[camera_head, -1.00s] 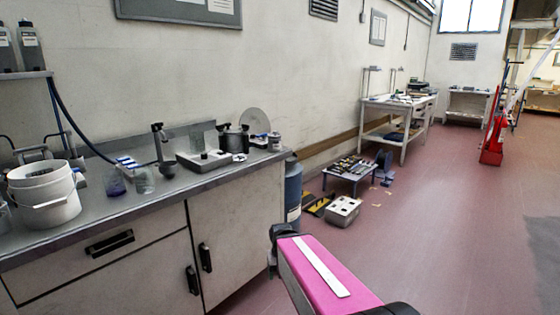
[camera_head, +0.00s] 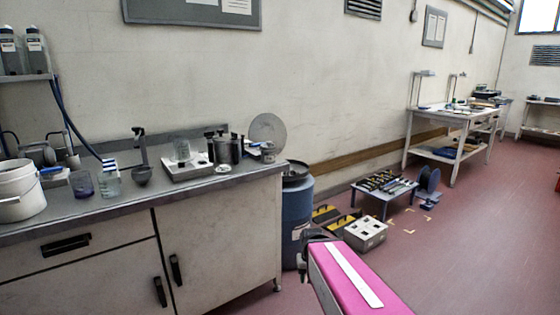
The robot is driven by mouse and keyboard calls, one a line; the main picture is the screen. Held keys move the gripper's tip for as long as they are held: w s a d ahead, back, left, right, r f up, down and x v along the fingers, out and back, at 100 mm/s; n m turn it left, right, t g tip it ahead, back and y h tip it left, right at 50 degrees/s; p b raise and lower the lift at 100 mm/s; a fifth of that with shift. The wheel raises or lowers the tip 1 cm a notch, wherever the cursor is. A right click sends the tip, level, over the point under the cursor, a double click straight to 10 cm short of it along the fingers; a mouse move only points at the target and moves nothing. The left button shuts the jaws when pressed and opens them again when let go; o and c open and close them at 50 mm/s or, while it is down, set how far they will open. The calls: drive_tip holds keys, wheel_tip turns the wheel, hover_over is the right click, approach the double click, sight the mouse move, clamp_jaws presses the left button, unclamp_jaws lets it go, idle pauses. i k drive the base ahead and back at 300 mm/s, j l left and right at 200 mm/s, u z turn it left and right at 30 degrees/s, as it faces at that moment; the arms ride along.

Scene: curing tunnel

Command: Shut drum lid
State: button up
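A blue drum (camera_head: 298,210) stands on the floor just past the right end of the counter. Its top, with a dark rim, shows above the counter edge. A round grey disc (camera_head: 267,128), which looks like the lid, stands upright to the left of and above the drum top. Items on the counter cover its lower edge, so I cannot tell how it joins the drum. A pink link of my arm is at the bottom, in front and right of the drum, apart from the disc.
The counter (camera_head: 120,208) at left carries a white bucket (camera_head: 18,192), glass beakers and pots up to its right end. Yellow-black cases, a white box (camera_head: 364,233) and a low tool table (camera_head: 384,184) stand right of the drum. The red floor further right is clear.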

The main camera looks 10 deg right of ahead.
sight(266, 127)
drive_tip(key=i+l, duration=0.35)
drive_tip(key=i+l+u, duration=0.15)
drive_tip(key=i+l, duration=0.15)
drive_tip(key=l, duration=0.15)
drive_tip(key=i+l, duration=0.3)
drive_tip(key=l, duration=0.15)
